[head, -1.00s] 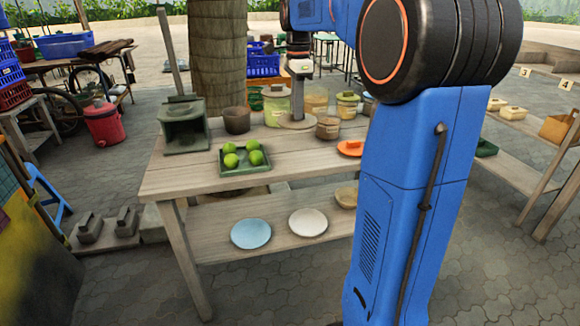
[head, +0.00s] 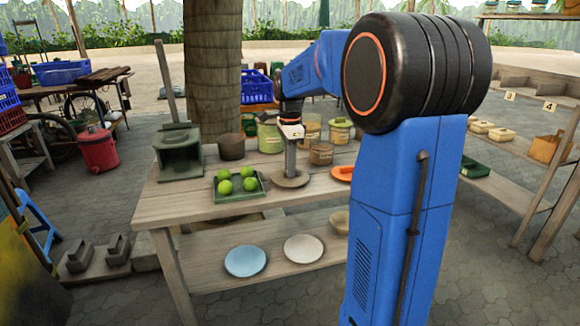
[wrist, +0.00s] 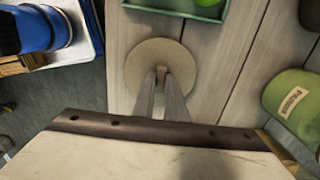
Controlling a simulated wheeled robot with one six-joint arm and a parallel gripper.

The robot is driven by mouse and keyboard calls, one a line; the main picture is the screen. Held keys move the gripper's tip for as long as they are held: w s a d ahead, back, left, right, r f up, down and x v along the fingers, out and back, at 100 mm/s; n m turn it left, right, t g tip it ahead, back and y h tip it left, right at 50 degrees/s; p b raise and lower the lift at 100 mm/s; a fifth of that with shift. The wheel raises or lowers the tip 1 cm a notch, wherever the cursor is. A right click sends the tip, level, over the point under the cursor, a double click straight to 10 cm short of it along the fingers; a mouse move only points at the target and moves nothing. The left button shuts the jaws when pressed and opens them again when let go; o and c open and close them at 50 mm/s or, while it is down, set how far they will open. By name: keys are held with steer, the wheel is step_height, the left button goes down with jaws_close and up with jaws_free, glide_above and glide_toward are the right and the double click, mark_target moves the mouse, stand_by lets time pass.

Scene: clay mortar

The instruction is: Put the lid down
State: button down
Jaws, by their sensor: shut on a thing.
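The lid (head: 296,182) is a round, flat, grey-brown disc. In the head view it is at the wooden table (head: 170,197), right of the green tray of limes. My gripper (head: 290,172) points straight down and is shut on the lid's raised middle grip. In the wrist view the lid (wrist: 142,62) lies flat below my fingers (wrist: 161,74), over bare boards just inside the table edge. It is level and at or very close to the tabletop; I cannot tell whether it touches. My fingers hide part of its middle.
The green tray (head: 235,196) with several limes is close to the lid's left. Brown pots (head: 321,153) and labelled jars (head: 270,137) stand behind. An orange item (head: 343,173) lies to the right. Plates (head: 246,261) rest on the lower shelf.

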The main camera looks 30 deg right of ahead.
steer(key=shift+f, duration=0.1)
steer(key=c, duration=1.8)
jaws_free()
step_height(320, 180, up, 12)
steer(key=s+a+f+n+t, duration=0.1)
steer(key=s+a+f+n, duration=0.4)
steer(key=s, duration=0.5)
steer(key=s+a+f+n+t, duration=0.2)
steer(key=s+a+f+n, duration=0.3)
steer(key=s+n, duration=0.4)
steer(key=s+a+f+n+t, duration=0.1)
steer(key=s+a+f+n, duration=0.4)
steer(key=s, duration=0.6)
step_height(320, 180, down, 2)
steer(key=shift+a+f+n+t, duration=0.25)
steer(key=shift+a+n+t, duration=0.15)
steer(key=shift+n, duration=0.7)
